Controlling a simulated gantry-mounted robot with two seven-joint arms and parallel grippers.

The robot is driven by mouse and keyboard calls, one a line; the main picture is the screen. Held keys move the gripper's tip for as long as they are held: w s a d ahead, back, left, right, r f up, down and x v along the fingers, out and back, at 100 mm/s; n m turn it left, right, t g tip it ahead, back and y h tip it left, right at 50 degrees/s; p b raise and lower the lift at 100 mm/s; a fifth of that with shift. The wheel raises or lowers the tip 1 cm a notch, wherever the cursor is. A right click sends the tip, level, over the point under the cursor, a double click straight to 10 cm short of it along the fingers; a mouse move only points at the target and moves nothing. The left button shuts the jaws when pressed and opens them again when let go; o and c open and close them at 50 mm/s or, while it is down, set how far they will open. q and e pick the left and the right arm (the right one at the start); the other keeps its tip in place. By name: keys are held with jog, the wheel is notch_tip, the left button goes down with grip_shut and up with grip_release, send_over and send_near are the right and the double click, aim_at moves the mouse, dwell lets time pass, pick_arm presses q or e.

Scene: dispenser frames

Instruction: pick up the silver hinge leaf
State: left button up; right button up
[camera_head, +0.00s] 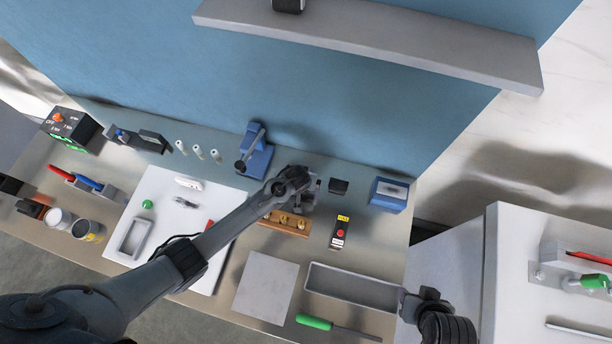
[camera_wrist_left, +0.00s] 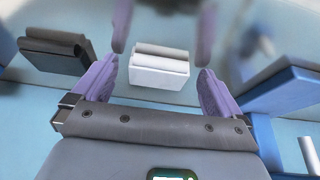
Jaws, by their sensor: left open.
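The silver hinge leaf (camera_wrist_left: 160,72) is a pale block with a rounded grey barrel along one long edge. In the left wrist view it lies between the spread purple fingers of my left gripper (camera_head: 305,198), with a visible gap on each side. The left gripper is open and empty. In the head view the gripper and wrist hide most of the leaf. My right gripper (camera_head: 416,303) shows at the lower right, beside the grey tray and away from the leaf; its jaws are unclear.
A dark block of similar shape (camera_wrist_left: 55,52) lies beside the leaf; it also shows in the head view (camera_head: 339,186). A blue box (camera_head: 388,194) and a blue press (camera_head: 255,158) stand on either side. A wooden block with brass pieces (camera_head: 285,224) is just in front.

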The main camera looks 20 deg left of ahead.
pick_arm(q)
jog(key=c, duration=1.1)
jog(key=shift+r, duration=0.1)
